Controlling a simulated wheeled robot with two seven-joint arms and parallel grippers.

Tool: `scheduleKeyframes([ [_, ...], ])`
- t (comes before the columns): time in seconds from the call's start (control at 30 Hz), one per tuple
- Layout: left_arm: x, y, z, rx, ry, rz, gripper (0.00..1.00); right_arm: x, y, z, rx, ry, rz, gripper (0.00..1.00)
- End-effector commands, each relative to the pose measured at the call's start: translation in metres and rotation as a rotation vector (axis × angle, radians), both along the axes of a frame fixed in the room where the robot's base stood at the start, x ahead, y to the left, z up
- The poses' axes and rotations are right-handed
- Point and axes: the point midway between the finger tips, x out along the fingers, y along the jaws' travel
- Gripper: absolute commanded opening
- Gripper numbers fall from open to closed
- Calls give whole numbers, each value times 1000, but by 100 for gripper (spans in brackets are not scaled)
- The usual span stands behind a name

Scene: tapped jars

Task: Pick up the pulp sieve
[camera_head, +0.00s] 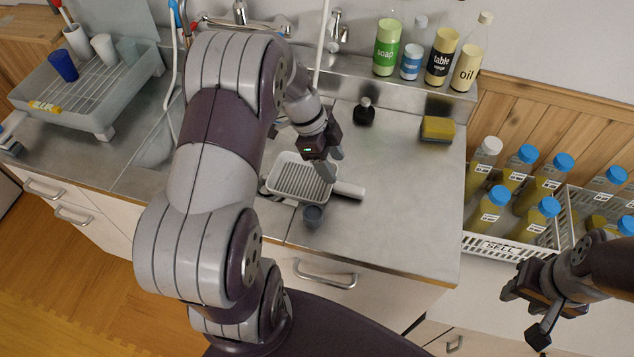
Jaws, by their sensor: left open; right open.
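The pulp sieve (299,180) looks like a white rectangular tray with a slotted bottom. It lies on the steel counter, and a short pale handle-like piece (350,190) shows at its right; I cannot tell whether they are joined. My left gripper (337,172) is open, its fingers pointing down over the sieve's right end, close to the pale piece. I cannot tell whether it touches either. Part of the sieve's upper right is hidden by this gripper. My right gripper (525,317) is open and empty at the lower right, away from the counter.
A dark bottle (365,111) and a yellow sponge (437,129) are behind. A white crate (492,247) of blue-capped bottles stands at right. The counter's right half is clear.

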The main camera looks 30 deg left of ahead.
Motion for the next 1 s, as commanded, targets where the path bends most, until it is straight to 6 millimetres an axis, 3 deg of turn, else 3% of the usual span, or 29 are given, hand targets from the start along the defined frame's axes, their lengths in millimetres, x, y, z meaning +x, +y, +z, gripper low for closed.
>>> scheduleKeyframes([
  [0.4, 1, -25, -58, 0, 3, 1, 57, 0, 0, 16, 0, 0, 0, 43],
  [0.67, 2, -27, -65, 1, 0, 2, 57, 0, 0, 15, 0, 0, 0, 43],
  [0.7, 2, -27, -65, 1, 0, 2, 51, 0, 0, 15, 0, 0, 0, 43],
  [0.87, 2, -27, -65, 1, 0, 3, 0, 0, 0, 15, 0, 0, 0, 43],
  [1.0, 2, -27, -65, 1, 1, 3, 0, 0, 0, 15, 0, 0, 0, 43],
])
